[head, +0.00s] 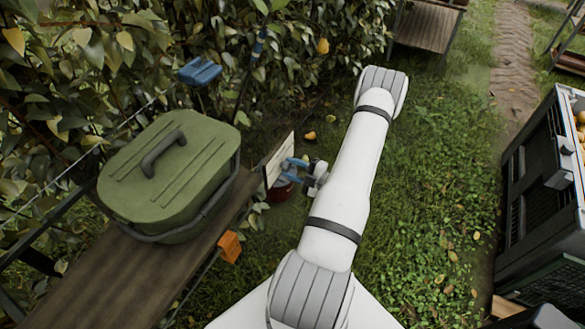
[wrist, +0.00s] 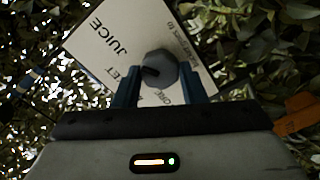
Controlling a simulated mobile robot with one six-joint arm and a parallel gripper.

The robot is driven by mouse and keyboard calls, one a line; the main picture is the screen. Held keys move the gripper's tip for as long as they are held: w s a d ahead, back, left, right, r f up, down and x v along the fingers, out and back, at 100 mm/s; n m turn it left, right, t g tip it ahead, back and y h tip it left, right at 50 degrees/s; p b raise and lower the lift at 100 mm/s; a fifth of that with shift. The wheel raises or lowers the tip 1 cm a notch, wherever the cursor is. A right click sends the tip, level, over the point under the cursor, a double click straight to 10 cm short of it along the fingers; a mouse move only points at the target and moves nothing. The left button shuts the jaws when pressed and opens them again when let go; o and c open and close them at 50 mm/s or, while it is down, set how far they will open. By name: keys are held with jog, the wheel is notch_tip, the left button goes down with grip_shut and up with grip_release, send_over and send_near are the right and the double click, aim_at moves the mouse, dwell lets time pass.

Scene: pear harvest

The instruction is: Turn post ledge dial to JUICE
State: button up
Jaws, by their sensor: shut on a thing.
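The dial (wrist: 163,68) is a grey, many-sided knob with a dark pointer mark on a white panel (wrist: 100,45). In the wrist view the panel looks tilted, with the word JUICE at upper left; other lettering is partly covered. The dark mark lies left of the knob's centre, towards the panel's left side. My gripper (wrist: 159,88) has its blue fingers on either side of the knob and is shut on it. In the head view my gripper (head: 292,170) meets the pale panel (head: 279,160) side-on, and the dial's face is hidden there.
A green lidded bin (head: 170,175) stands on a wooden plank (head: 85,275) at left. An orange piece (head: 230,246) hangs by the plank's edge. A blue object (head: 200,71) sits by the foliage. A dark crate (head: 540,190) stands right. Grass between is open.

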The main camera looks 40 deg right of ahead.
jog(key=o, duration=1)
jog(key=v, duration=0.7)
jog(key=shift+s+d+b, duration=0.15)
jog(key=shift+s+b, duration=0.2)
